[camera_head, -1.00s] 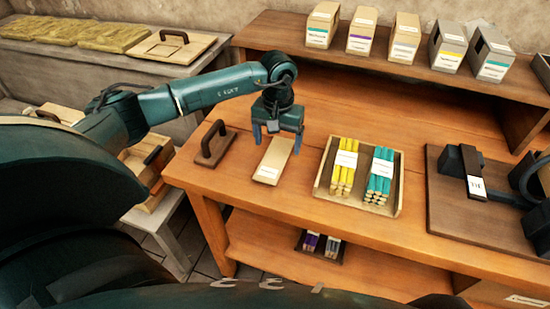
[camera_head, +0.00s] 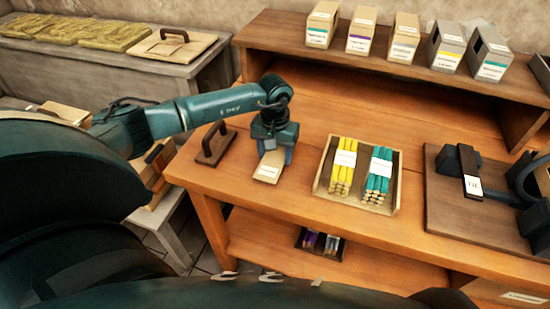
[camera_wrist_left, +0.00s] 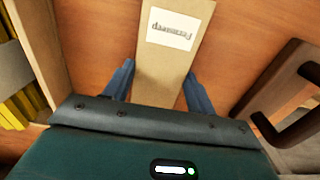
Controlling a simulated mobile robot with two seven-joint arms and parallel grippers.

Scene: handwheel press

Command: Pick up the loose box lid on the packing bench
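The loose box lid (camera_head: 269,169) is a tan cardboard piece with a white label, lying on the packing bench (camera_head: 300,205). My left gripper (camera_head: 273,156) is low over the lid's far part and hides it there. In the left wrist view the lid (camera_wrist_left: 160,75) runs between the two blue fingers of the gripper (camera_wrist_left: 158,88). The fingers are apart, one on each side, with a gap showing beside the lid. The label is toward the top of that view. My right gripper is not in view.
A dark wooden block with a handle (camera_head: 215,146) stands just left of the lid. A tray (camera_head: 352,201) with yellow and teal bundles lies to the right. Several boxes (camera_head: 405,38) stand on the back shelf. A dark press board (camera_head: 440,215) is at far right.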

